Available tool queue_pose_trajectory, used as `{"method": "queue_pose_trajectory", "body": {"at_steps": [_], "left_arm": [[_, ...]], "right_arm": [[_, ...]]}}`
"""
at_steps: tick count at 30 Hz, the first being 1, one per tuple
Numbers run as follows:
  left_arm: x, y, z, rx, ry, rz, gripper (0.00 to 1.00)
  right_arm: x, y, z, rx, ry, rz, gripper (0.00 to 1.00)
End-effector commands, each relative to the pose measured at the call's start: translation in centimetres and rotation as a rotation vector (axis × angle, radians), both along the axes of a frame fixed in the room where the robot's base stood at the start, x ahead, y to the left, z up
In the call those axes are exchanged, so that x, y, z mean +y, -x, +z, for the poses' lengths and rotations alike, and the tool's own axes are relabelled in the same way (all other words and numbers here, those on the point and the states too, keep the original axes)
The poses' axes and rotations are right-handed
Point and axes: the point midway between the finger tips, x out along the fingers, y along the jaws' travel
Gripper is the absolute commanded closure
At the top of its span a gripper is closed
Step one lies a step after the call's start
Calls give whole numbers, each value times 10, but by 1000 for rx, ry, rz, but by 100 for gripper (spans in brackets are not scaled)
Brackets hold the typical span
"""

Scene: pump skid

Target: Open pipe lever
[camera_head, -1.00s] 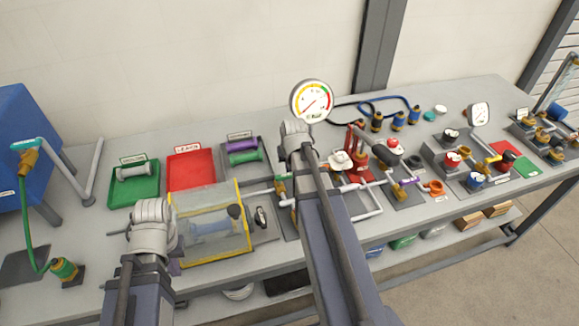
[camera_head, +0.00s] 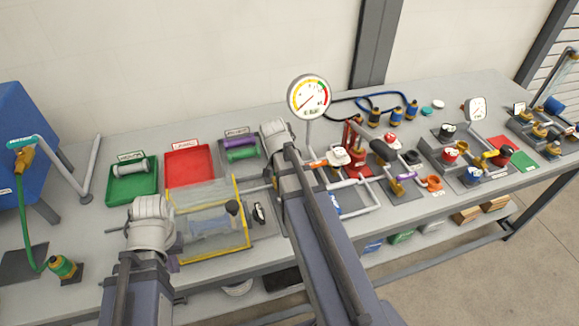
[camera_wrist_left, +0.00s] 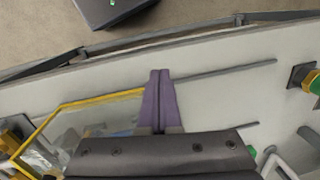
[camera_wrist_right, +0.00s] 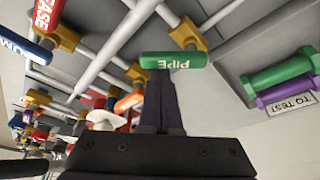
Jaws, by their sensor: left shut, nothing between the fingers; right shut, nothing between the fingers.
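The green lever marked PIPE (camera_wrist_right: 174,60) lies across the right wrist view on a brass valve (camera_wrist_right: 187,34) in a white pipe. My right gripper (camera_wrist_right: 159,80) is shut and empty, its fingertips at the lever's near edge. I cannot tell whether they touch it. In the head view my right arm hides this lever and the right fingers. My left gripper (camera_wrist_left: 157,76) is shut and empty over the bench near the yellow-framed clear box (camera_wrist_left: 92,101). A bit of its purple fingers shows in the head view (camera_head: 174,265).
An orange lever (camera_wrist_right: 128,101), a red lever (camera_wrist_right: 47,14) and a blue lever (camera_wrist_right: 24,45) are on nearby pipes. A dial gauge (camera_head: 309,96) stands behind. The red tray (camera_head: 190,164) is empty; the green tray (camera_head: 133,190) holds a grey part.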

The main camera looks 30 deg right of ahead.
Motion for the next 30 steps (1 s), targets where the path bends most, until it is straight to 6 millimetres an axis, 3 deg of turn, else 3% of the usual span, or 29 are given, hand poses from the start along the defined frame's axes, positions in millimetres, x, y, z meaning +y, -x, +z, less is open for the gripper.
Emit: {"method": "queue_pose_trajectory", "body": {"at_steps": [16,30], "left_arm": [[0,0,0,0,0,0,100],[0,0,0,0,0,0,100]], "right_arm": [[16,10,0,1,0,-487,100],[19,10,0,0,-1,-479,100]]}}
